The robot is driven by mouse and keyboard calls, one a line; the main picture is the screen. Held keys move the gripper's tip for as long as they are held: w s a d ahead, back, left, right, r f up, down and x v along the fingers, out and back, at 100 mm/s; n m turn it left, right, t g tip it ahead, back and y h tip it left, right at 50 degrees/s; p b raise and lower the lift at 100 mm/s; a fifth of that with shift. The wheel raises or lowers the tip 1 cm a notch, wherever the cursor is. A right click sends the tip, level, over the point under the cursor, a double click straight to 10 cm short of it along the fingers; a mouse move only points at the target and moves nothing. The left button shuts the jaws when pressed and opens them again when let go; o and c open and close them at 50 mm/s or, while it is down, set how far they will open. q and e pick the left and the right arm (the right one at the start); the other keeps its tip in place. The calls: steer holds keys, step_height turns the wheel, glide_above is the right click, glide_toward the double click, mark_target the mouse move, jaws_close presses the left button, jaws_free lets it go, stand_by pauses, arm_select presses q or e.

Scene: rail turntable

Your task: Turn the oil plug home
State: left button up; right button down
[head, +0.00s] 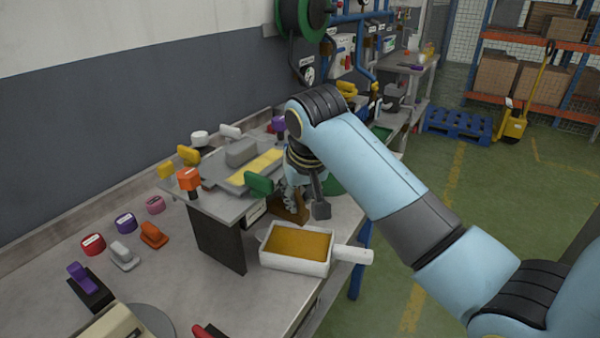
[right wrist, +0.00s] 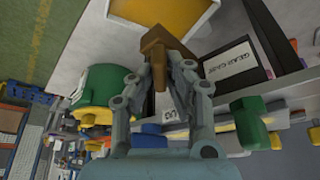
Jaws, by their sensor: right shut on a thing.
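A brown block-like part, which I take to be the oil plug (head: 289,213), is at the front of the bench fixture, just behind a white tray (head: 268,258) of amber fill. My right gripper (head: 291,197) comes down to it from above, partly hidden by my own wrist. In the right wrist view the two fingers of my right gripper (right wrist: 170,72) are closed on the brown plug (right wrist: 158,46). Its seat is hidden, so I cannot tell how far it is turned. A plate lettered "GEAR CASE" (right wrist: 230,63) is beside it. My left gripper is not in view.
Several coloured knobs, such as a red one (head: 93,244), lie on the bench at left. The tray's white handle (head: 353,256) points right, over the bench edge.

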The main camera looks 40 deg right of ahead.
steer(key=m+p, duration=0.2)
steer(key=shift+w+r+m+h, duration=0.1)
steer(key=shift+r+m+h, duration=0.2)
steer(key=shift+h, duration=0.1)
steer(key=shift+f+m+g+h+p, duration=0.2)
steer(key=shift+m+g+h+p, duration=0.15)
steer(key=shift+m+p, duration=0.65)
steer(key=c, duration=1.3)
jaws_free()
steer(key=shift+f, duration=0.1)
